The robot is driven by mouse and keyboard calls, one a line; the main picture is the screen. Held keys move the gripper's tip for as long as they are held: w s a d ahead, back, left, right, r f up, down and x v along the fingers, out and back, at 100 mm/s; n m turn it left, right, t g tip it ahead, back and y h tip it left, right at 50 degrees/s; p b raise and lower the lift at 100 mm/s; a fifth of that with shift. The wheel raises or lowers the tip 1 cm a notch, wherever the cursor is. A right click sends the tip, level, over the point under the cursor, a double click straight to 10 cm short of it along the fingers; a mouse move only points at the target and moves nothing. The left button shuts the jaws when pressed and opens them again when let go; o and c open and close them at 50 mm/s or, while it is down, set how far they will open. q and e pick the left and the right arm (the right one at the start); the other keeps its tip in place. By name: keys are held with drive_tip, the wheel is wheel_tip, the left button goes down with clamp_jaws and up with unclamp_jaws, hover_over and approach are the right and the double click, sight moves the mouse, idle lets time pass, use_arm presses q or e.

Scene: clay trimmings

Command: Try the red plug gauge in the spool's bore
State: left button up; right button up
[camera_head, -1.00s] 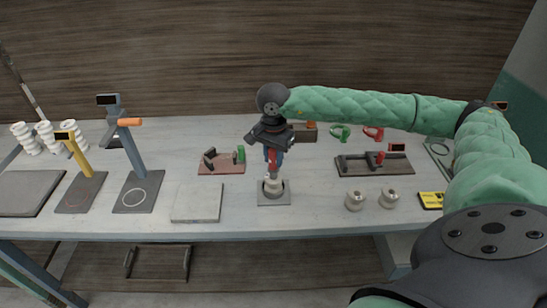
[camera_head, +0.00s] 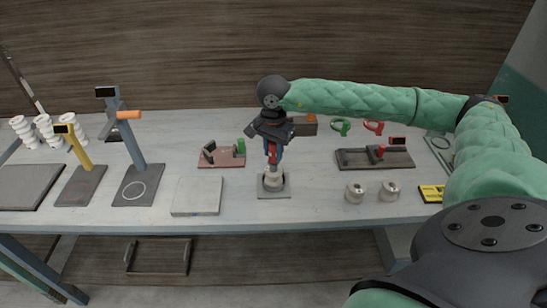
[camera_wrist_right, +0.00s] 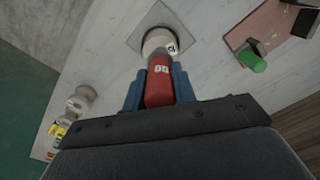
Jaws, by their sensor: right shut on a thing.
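My right gripper (camera_head: 272,152) points straight down and is shut on the red plug gauge (camera_head: 272,155). In the right wrist view the gauge (camera_wrist_right: 159,85) sits between the blue fingers and carries a white marking. Below it, the pale spool (camera_head: 273,180) stands upright on a small grey square plate (camera_head: 264,192); it also shows in the right wrist view (camera_wrist_right: 152,45). The gauge's lower end meets the spool's top. Whether it is inside the bore or only above it, I cannot tell, as the gauge hides the bore. My left gripper is not in view.
Two more spools (camera_head: 354,193) (camera_head: 389,191) stand to the right. A dark fixture (camera_head: 350,160) with a red part lies behind them. A reddish plate (camera_head: 222,160) with a green part is behind left, a light flat block (camera_head: 198,196) at left, and gauge stands (camera_head: 138,185) further left.

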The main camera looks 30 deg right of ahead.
drive_tip(key=shift+s+f, duration=0.1)
drive_tip(key=shift+r, duration=0.55)
drive_tip(key=shift+r+p, duration=0.4)
drive_tip(key=shift+r, duration=1.6)
